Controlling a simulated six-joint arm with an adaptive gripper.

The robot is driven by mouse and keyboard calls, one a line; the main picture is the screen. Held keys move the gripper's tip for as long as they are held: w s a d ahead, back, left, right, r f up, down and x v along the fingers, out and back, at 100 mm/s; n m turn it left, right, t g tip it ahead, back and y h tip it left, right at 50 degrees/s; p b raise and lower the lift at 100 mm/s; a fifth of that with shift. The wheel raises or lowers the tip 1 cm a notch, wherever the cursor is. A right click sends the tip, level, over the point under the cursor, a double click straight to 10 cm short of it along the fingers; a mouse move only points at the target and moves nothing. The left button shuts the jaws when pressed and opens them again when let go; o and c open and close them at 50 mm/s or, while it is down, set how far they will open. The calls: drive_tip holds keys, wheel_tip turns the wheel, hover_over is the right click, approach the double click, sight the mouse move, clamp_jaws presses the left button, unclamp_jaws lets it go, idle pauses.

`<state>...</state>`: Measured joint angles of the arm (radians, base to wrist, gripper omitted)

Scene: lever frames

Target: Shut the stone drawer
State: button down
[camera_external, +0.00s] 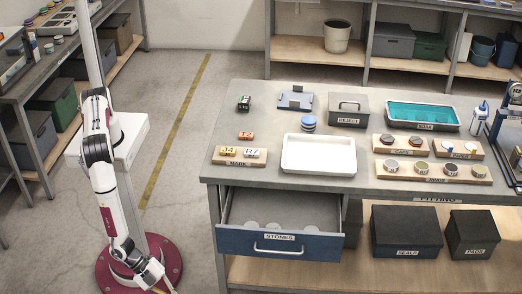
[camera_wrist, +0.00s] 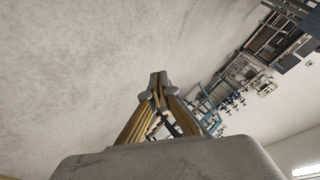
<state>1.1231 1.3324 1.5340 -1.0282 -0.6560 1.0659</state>
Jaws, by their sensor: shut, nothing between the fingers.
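The stone drawer (camera_external: 279,242) is blue-fronted, labelled "STONES", with a pale bar handle. It is pulled out from under the bench's left end, and several pale round stones (camera_external: 272,227) show inside it. My gripper shows in the wrist view (camera_wrist: 158,80) with its fingertips together and nothing between them. In the external view my arm hangs down to the left of the drawer, and its end is low near the bottom edge, apart from the drawer. The fingers there are mostly cut off by the frame.
The bench top (camera_external: 222,172) above the drawer holds a white tray (camera_external: 318,168), a wooden "MARK" block (camera_external: 239,162), a "REJECT" box (camera_external: 348,121) and a teal tray (camera_external: 422,129). Dark boxes (camera_external: 405,232) stand on the shelf below. Bare floor lies between my arm and the bench.

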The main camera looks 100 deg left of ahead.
sight(229, 247)
drive_tip(key=w+a+r+m+t+y, duration=0.2)
drive_tip(key=w+a+r+t+y, duration=0.4)
drive_tip(key=r, duration=0.6)
drive_tip(key=a+t+y, duration=0.1)
drive_tip(key=a+t, duration=0.1)
drive_tip(key=a, duration=0.1)
drive_tip(key=shift+w+a+r+m+t, duration=0.2)
drive_tip(key=shift+a+m+t, duration=0.1)
drive_tip(key=shift+a+m, duration=0.1)
drive_tip(key=shift+w, duration=0.2)
drive_tip(key=shift+w+a, duration=1.05)
drive_tip(key=shift+w, duration=0.5)
drive_tip(key=shift+w+a, duration=1.05)
drive_tip(key=shift+w, duration=0.5)
drive_tip(key=shift+w+a, duration=1.05)
drive_tip(key=shift+w, duration=0.5)
drive_tip(key=shift+a, duration=0.25)
drive_tip(key=a, duration=2.2)
drive_tip(key=shift+a+f, duration=0.1)
